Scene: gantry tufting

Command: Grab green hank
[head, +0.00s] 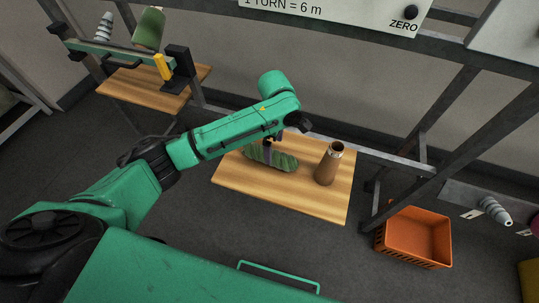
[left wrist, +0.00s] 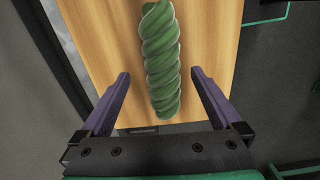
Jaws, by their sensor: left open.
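The green hank (head: 272,158) is a twisted bundle lying on a wooden shelf (head: 240,183). In the left wrist view the hank (left wrist: 161,62) runs lengthwise between the fingers. My left gripper (head: 268,147) is just over the hank in the head view, partly hidden by its own arm. In the left wrist view the left gripper (left wrist: 160,75) is open, with a purple finger on each side of the hank and gaps to both. Whether the fingertips are down at the hank's height I cannot tell. My right gripper is not in view.
A brown bottle-shaped cone (head: 328,165) stands on the shelf right of the hank. An orange crate (head: 414,238) sits lower right. A metal frame (head: 370,158) runs behind the shelf. Another wooden shelf (head: 140,90) with a winding device is at upper left.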

